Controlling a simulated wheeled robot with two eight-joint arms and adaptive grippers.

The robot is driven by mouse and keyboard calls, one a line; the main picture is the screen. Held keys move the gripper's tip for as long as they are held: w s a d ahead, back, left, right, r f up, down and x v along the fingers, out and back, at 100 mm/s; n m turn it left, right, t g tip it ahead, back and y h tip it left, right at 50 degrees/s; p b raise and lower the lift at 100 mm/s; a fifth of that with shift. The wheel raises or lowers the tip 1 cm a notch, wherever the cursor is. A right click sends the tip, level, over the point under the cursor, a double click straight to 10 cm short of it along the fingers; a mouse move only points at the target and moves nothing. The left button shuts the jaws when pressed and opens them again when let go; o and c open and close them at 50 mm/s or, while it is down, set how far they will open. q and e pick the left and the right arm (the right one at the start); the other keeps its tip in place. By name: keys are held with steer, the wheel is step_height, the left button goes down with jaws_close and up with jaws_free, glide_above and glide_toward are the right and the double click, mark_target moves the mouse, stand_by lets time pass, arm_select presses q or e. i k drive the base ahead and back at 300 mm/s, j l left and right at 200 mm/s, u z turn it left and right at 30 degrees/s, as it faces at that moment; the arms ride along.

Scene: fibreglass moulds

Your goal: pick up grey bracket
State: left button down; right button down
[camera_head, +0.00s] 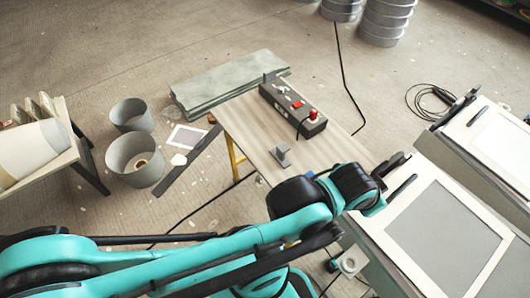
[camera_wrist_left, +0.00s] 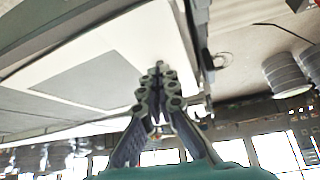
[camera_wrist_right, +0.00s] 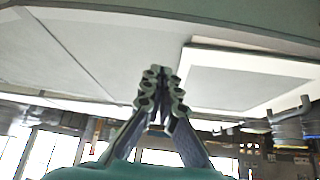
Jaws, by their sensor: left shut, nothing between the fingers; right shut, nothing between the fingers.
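The grey bracket (camera_head: 282,154) is a small piece standing on the beige workbench (camera_head: 238,117), near its front middle. My left arm crosses the head view from the left and ends to the right of the bracket, over the bench's right edge; its fingers are hard to make out there. My left gripper (camera_wrist_left: 157,75) is shut and empty in the left wrist view, with a framed grey mould panel beyond it. My right gripper (camera_wrist_right: 160,76) is shut and empty in the right wrist view. The bracket cannot be made out in either wrist view.
A black control box (camera_head: 292,108) with red buttons lies on the bench behind the bracket. White-framed mould panels (camera_head: 440,240) stand at the right. Grey buckets (camera_head: 135,160) and a side table (camera_head: 65,155) are at the left. A cable runs across the floor.

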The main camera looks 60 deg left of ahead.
mark_target(279, 152)
steer(key=u, duration=2)
steer(key=i+j+z, duration=0.3)
steer(key=j, duration=0.2)
steer(key=j+z, duration=0.15)
steer(key=j, duration=0.15)
steer(key=i, duration=0.05)
